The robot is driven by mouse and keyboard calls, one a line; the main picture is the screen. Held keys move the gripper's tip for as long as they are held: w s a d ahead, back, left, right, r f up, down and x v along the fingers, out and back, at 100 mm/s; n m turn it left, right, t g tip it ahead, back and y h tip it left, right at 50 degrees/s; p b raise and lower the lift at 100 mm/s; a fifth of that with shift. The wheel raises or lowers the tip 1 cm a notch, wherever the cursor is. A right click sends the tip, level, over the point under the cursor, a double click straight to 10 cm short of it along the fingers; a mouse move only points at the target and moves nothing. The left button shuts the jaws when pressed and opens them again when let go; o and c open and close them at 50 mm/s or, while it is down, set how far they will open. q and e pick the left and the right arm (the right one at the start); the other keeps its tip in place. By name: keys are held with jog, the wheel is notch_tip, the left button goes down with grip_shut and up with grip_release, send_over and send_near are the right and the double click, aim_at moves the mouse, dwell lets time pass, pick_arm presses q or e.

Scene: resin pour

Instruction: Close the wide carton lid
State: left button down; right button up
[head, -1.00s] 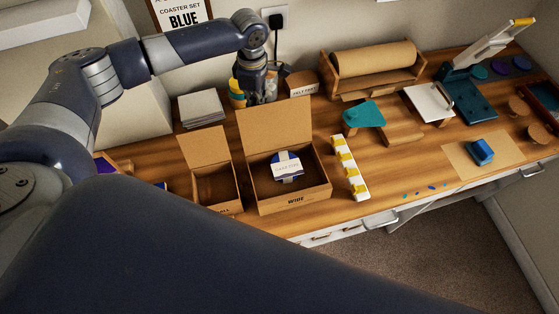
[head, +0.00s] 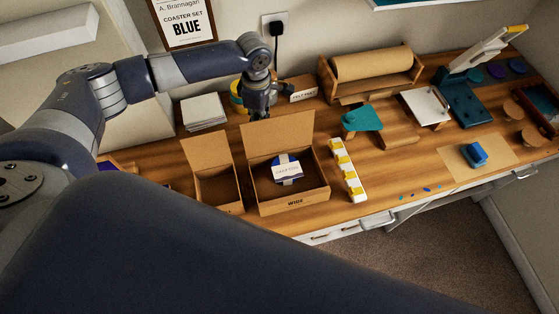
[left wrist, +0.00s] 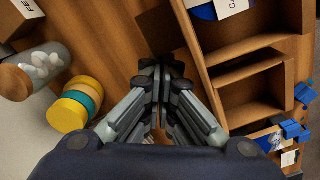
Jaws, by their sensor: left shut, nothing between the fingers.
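The wide carton (head: 296,206) stands on the bench with its lid (head: 279,136) raised at the back edge, so the carton is open. A blue and white wrapped item (head: 287,170) lies inside; the carton's contents also show at the top of the left wrist view (left wrist: 215,8). My left gripper (head: 262,112) is behind the lid near its top edge, with its tips partly hidden by the lid. In the left wrist view the left gripper (left wrist: 162,70) is shut and empty. Whether it touches the lid I cannot tell. My right gripper is not in view.
A smaller open carton (head: 218,188) stands just left of the wide one. A yellow-and-white strip (head: 347,170) lies to its right. Behind are a felt-feet box (head: 303,88), a jar (left wrist: 42,65) and coloured discs (left wrist: 75,105). A white stack (head: 203,111) sits back left.

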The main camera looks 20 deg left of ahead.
aim_at(264, 134)
pick_arm(q)
jog(key=shift+s+d+r+p, duration=0.1)
jog(key=shift+s+d+p, duration=0.65)
jog(key=shift+s+p, duration=0.3)
jog(key=shift+s+d+r+p, duration=0.1)
jog(key=shift+s+d+p, duration=0.7)
jog(key=shift+p, duration=0.45)
jog(key=shift+a+f, duration=0.15)
jog(key=shift+f, duration=0.1)
jog(key=shift+r, duration=0.55)
notch_tip(264, 134, up, 8)
